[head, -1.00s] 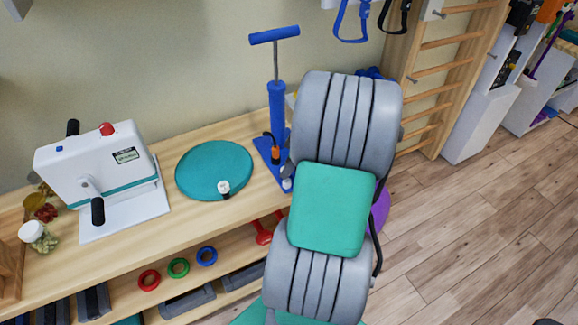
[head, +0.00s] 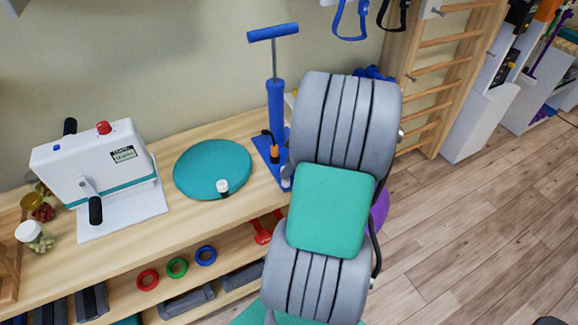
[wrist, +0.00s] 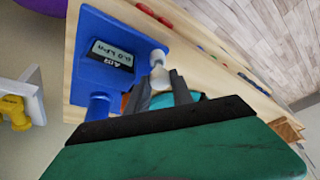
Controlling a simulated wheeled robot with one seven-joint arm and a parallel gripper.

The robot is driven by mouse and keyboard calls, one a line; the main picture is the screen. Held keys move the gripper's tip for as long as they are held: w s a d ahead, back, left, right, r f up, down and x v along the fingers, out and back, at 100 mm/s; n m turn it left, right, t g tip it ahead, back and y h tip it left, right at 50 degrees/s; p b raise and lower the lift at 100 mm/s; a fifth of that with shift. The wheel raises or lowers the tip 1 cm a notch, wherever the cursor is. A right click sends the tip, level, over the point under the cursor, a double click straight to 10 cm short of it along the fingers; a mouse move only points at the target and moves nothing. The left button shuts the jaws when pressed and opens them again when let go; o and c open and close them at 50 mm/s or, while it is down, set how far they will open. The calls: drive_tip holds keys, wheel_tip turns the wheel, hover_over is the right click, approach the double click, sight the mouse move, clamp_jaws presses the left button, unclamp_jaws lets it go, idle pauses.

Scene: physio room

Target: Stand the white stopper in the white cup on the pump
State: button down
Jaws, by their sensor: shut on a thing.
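The blue pump (head: 276,110) stands on the bench with its handle upright. Its blue base (wrist: 108,48) carries a small display in the wrist view. A small white cup (wrist: 157,57) sits at the edge of that base. My gripper (wrist: 160,88) is shut on the white stopper (wrist: 160,76), whose rounded end shows between the grey fingertips. The stopper is close to the cup, nearly in line with it in the wrist view; I cannot tell whether they touch. In the head view my arm hides the stopper and most of my gripper.
A teal disc (head: 205,158) with a small white-topped object (head: 222,186) lies left of the pump. A white machine (head: 95,165) and jars (head: 30,232) stand further left. Coloured rings (head: 178,267) lie on the lower shelf. Wall bars (head: 440,80) rise at right.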

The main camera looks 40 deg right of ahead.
drive_tip(key=shift+f+b, duration=0.9)
drive_tip(key=shift+f, duration=0.25)
drive_tip(key=c, duration=1)
unclamp_jaws()
drive_tip(key=shift+c, duration=0.2)
drive_tip(key=shift+r, duration=0.1)
drive_tip(key=shift+o, duration=0.2)
drive_tip(key=shift+d, duration=0.1)
drive_tip(key=shift+w+d+r+p, duration=0.1)
drive_tip(key=shift+r+p, duration=1.1)
drive_tip(key=shift+r, duration=0.7)
drive_tip(key=shift+a+r+p, duration=0.2)
drive_tip(key=shift+r+p, duration=0.95)
drive_tip(key=shift+r, duration=0.45)
